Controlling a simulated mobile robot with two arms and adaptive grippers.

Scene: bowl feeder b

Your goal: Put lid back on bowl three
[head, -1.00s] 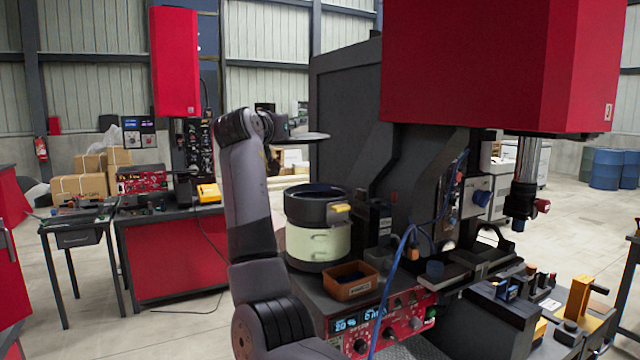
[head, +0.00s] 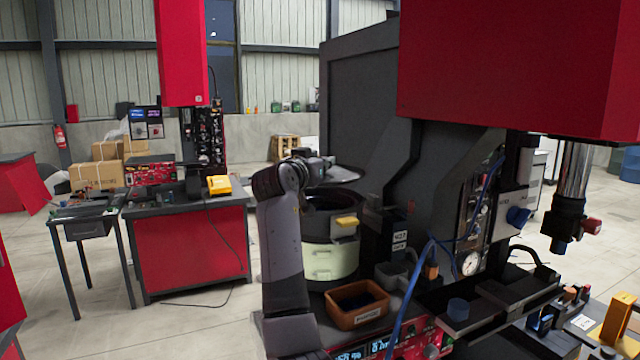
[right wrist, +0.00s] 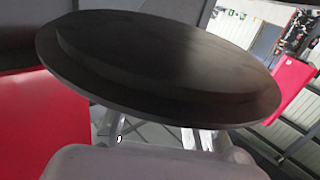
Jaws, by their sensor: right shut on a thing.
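My right gripper (head: 322,165) is shut on a dark round lid (head: 345,174). The lid is over the back part of the bowl feeder's dark open bowl (head: 322,212), a little above its rim and nearly level. In the right wrist view the lid (right wrist: 160,65) fills the top, with the fingers (right wrist: 172,137) at its near edge. The bowl sits on a pale green drum (head: 330,258) and has a yellow block at its front rim. My arm hides its left side. No number on the bowl is readable. My left gripper is not in view.
An orange-brown bin (head: 357,305) with dark contents stands in front of the drum. A dark machine frame (head: 365,120) rises close behind the bowl. A blue cable (head: 408,285) hangs to the right. A red bench (head: 192,250) stands farther off at left.

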